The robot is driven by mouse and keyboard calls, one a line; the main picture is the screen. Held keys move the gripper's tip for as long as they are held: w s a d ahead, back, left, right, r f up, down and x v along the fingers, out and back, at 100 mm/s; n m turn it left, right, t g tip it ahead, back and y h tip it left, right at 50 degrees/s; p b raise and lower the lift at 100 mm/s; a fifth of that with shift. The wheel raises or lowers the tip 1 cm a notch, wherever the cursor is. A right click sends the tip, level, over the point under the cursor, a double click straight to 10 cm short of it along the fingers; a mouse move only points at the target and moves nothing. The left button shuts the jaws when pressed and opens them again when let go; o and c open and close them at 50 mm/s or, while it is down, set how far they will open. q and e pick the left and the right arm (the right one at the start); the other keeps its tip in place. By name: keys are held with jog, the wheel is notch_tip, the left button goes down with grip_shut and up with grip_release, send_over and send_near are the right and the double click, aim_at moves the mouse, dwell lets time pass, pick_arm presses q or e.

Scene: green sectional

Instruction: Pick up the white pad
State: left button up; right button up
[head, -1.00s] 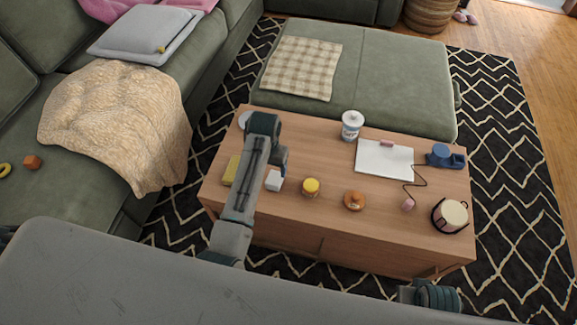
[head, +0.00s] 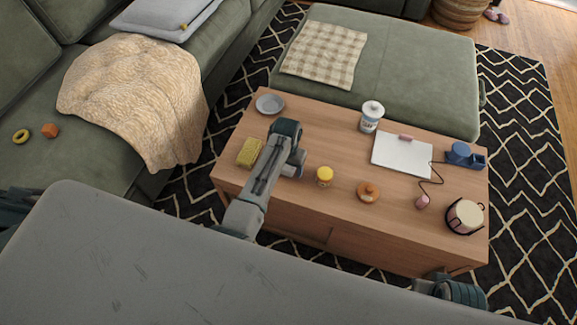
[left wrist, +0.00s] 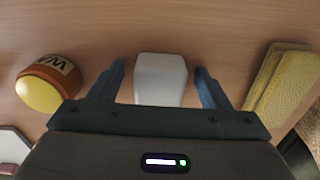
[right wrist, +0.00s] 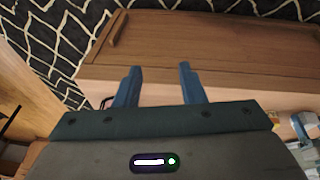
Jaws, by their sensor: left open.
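The white pad (left wrist: 161,78) is a small pale block with rounded edges on the wooden coffee table. In the left wrist view it lies between the two fingers of my left gripper (left wrist: 159,68), which is open, with a gap on each side. In the head view the pad is hidden behind my left arm and gripper (head: 292,168). My right gripper (right wrist: 158,72) is open and empty in the right wrist view, in front of the table's wooden side.
A yellow sponge (left wrist: 286,80) lies right of the pad and a yellow-lidded jar (left wrist: 48,84) left of it. The coffee table (head: 330,205) also holds a grey plate (head: 270,104), white canister (head: 371,117), clipboard (head: 402,157), orange-brown lidded pot (head: 368,191) and pink-white pot (head: 465,216).

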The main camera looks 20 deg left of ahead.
pick_arm(q)
jog(key=c, duration=1.1)
jog(key=shift+o, duration=0.2)
jog(key=shift+r, duration=0.1)
pick_arm(e)
jog(key=shift+r, duration=0.1)
